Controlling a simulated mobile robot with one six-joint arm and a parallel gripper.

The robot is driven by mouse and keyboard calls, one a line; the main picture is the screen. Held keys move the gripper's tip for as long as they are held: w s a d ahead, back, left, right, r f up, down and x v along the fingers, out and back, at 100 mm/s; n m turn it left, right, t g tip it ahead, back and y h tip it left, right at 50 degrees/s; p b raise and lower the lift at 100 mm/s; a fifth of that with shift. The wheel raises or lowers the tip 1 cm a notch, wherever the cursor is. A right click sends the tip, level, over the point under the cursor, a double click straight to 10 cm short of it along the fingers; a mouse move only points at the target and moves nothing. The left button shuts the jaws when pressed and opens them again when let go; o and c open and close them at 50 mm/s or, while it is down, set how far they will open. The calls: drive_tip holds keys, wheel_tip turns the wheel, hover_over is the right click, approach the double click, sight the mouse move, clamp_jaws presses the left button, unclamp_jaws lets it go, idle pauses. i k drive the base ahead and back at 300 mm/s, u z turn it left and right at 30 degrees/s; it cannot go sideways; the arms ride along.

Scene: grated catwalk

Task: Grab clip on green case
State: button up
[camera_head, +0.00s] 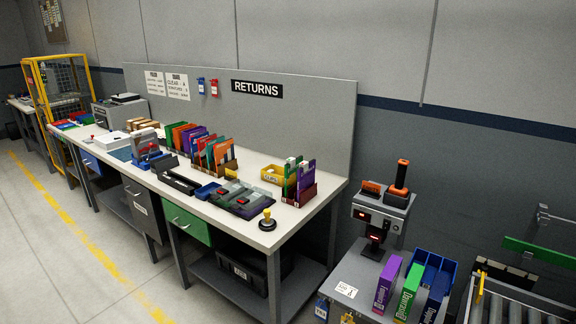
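A green case (409,291) with lettering on its spine stands upright on the grey surface at the lower right. It is between a purple case (386,284) and a blue open-topped bin (436,273). A clip on the green case cannot be made out at this size. Other thin green items stand among mixed colours in the racks on the long bench, too small to tell apart. My gripper is not in view.
The long white bench (318,184) holds racks, a yellow bin (272,174) and a black-and-yellow knob (267,220). A grey device (381,214) with an orange-topped handle stands behind the cases. A roller conveyor (510,304) lies at right. The floor at left is clear.

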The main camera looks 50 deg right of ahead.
sight(290, 160)
drive_tip(key=z, duration=0.1)
drive_tip(key=i, duration=0.9)
drive_tip(key=u, duration=0.05)
